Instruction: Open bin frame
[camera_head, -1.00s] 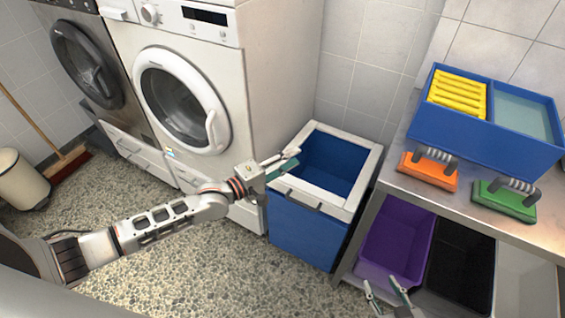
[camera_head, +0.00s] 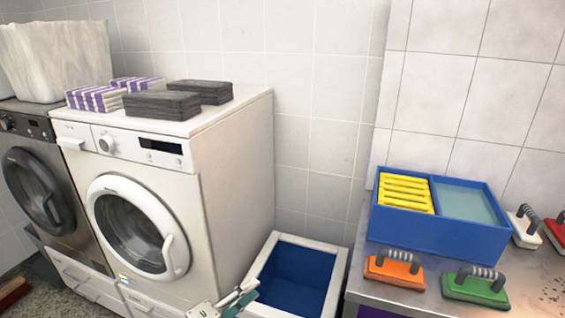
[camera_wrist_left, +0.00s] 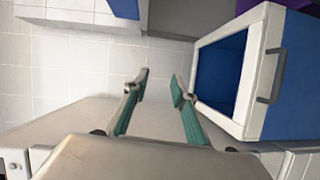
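The blue bin (camera_head: 295,270) stands between the washing machine and the metal table, with a white frame (camera_head: 335,282) around its open top. Its lower part is cut off in the head view. In the left wrist view, the white frame (camera_wrist_left: 255,75) shows on the right with a grey handle (camera_wrist_left: 272,75) on one side. My left gripper (camera_head: 246,292) is at the bin's left edge in the head view. In the wrist view, its teal-padded fingers (camera_wrist_left: 159,90) are apart with nothing between them, beside the frame. My right gripper is out of view.
A washing machine (camera_head: 145,215) stands left of the bin, with dark folded towels (camera_head: 162,104) and purple-striped ones (camera_head: 97,98) on top. On the metal table (camera_head: 430,302) at right are a blue tray (camera_head: 440,235), an orange scrubber (camera_head: 394,272) and a green scrubber (camera_head: 476,290).

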